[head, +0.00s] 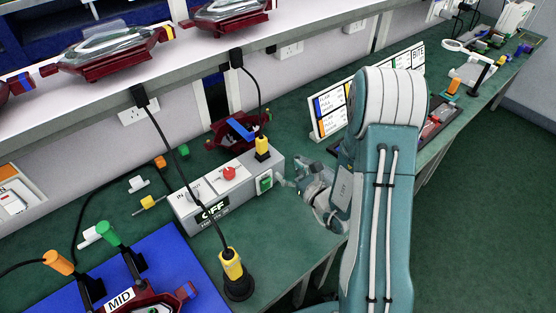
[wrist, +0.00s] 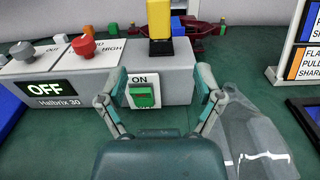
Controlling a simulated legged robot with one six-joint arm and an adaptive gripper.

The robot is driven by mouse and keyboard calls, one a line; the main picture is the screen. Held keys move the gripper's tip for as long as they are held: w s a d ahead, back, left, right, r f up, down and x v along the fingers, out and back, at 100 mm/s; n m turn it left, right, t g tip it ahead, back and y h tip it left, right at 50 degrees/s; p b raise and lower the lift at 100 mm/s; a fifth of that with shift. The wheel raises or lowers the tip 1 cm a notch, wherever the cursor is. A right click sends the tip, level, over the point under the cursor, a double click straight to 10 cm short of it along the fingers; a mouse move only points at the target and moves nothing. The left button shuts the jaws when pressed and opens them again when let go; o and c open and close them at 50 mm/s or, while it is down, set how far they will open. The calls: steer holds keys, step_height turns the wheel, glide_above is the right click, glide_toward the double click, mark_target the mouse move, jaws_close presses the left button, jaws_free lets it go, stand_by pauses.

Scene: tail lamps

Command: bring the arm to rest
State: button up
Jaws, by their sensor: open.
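My gripper (head: 308,190) is at the right end of a grey power box (head: 196,208), and my teal arm reaches down to it over the bench edge. In the wrist view my gripper (wrist: 160,92) is open and empty. The box's display (wrist: 45,90) reads OFF, and a red knob (wrist: 82,47) sits on top.
A clear plastic piece (wrist: 258,145) lies close right of my gripper. A sign board (head: 330,112) stands behind my arm. A yellow plug (head: 262,146) stands in the box, and another yellow connector (head: 232,268) stands in front. A blue mat (head: 188,255) is at left. A shelf (head: 200,58) runs above.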

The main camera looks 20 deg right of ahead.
steer(key=shift+s+d, duration=0.15)
steer(key=shift+s, duration=0.25)
steer(key=s+a+r+n+g+y, duration=0.6)
steer(key=s+a+r+n+g, duration=0.85)
steer(key=n, duration=0.55)
steer(key=s+d+r+n+t+h, duration=0.3)
steer(key=s+d+r+n+h, duration=0.3)
steer(key=d+n+h, duration=0.4)
steer(key=s+n+h, duration=0.1)
steer(key=h, duration=0.1)
steer(key=shift+s+h, duration=0.2)
steer(key=shift+h, duration=0.2)
steer(key=shift+a+t, duration=0.1)
steer(key=shift+t, duration=0.15)
